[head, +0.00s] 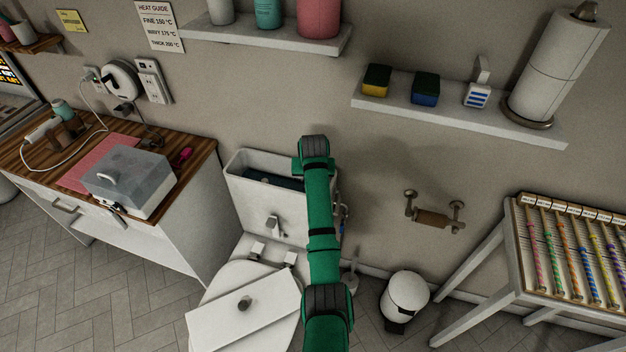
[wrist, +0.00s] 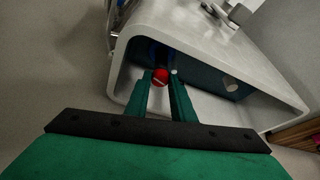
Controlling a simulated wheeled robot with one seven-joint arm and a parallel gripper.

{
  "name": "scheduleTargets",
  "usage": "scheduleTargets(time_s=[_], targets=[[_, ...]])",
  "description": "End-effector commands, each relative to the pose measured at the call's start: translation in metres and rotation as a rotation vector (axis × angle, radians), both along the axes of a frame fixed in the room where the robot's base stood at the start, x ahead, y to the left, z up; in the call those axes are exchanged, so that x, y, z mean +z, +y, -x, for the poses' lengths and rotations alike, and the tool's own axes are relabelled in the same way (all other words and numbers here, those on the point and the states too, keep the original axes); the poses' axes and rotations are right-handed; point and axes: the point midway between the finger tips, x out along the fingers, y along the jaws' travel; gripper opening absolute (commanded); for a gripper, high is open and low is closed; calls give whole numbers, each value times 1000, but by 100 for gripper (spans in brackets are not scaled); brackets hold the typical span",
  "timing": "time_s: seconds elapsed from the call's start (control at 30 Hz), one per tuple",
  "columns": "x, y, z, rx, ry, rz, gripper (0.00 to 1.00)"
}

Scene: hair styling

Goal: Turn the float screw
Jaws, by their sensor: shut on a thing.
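The open toilet tank (head: 262,208) stands against the wall, its inside dark and partly hidden by my green arm. In the wrist view the tank rim (wrist: 128,70) surrounds the opening, and my gripper (wrist: 162,78) reaches down into it. Its two green fingers are shut on a small round red knob, which looks like the float screw (wrist: 160,76). A dark blue upright part (wrist: 157,52) stands just behind the knob. In the head view my fingers and the screw are hidden behind my arm.
The tank lid (head: 245,312) lies across the closed toilet seat. A wooden-topped counter (head: 200,150) with a grey box (head: 130,185) is at left. A white bin (head: 405,298), a paper holder (head: 432,217) and a rack of coloured rods (head: 570,255) are at right.

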Motion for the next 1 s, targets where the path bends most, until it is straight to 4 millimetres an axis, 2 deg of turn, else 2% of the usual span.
scheduleTargets(time_s=[0.3, 0.73, 0.77, 0.8, 0.83, 1.0], targets=[[1, 4, -2, -96, -7, 0, 0], [2, 4, -2, -107, -7, -1, 0], [2, 4, -2, -107, -7, -1, 27], [2, 3, -2, -108, -6, -1, 36], [2, 2, -2, -108, -6, -1, 41], [1, 2, -1, -108, -5, -1, 41]])
